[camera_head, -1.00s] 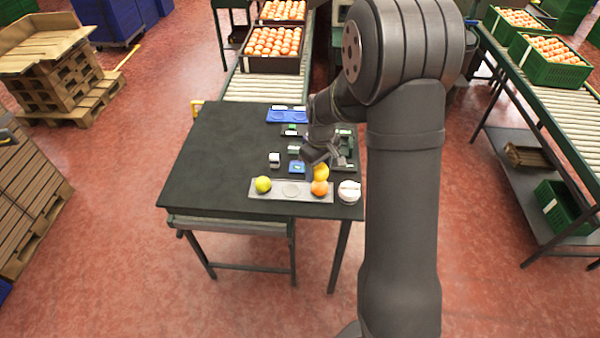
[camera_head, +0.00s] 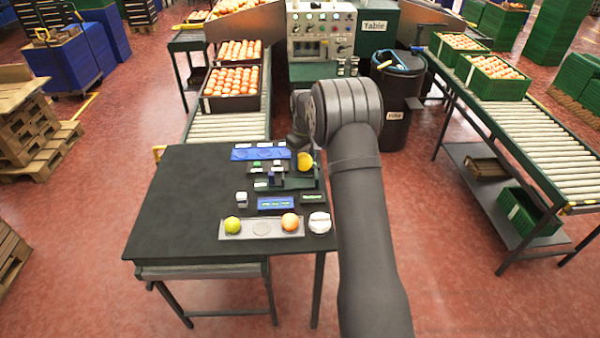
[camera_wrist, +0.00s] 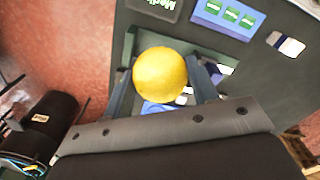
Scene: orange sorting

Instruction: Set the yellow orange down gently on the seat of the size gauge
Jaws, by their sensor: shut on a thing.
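The yellow orange (camera_head: 305,161) is between the fingers of my gripper (camera_head: 302,152), at the back right of the dark table. In the wrist view the yellow orange (camera_wrist: 160,82) sits between the two dark fingers, and my gripper (camera_wrist: 162,86) is shut on it. The size gauge (camera_head: 294,184) is a dark green frame on the table, just below the orange in the head view. In the wrist view the gauge (camera_wrist: 131,44) shows behind the orange, which hides its middle. I cannot tell whether the orange touches the seat.
A grey tray (camera_head: 262,235) at the table's front holds a green-yellow fruit (camera_head: 232,224) and an orange fruit (camera_head: 290,221), with a bare round spot between. A white round object (camera_head: 319,222) stands beside it. A blue plate (camera_head: 240,154) lies behind. The table's left side is clear.

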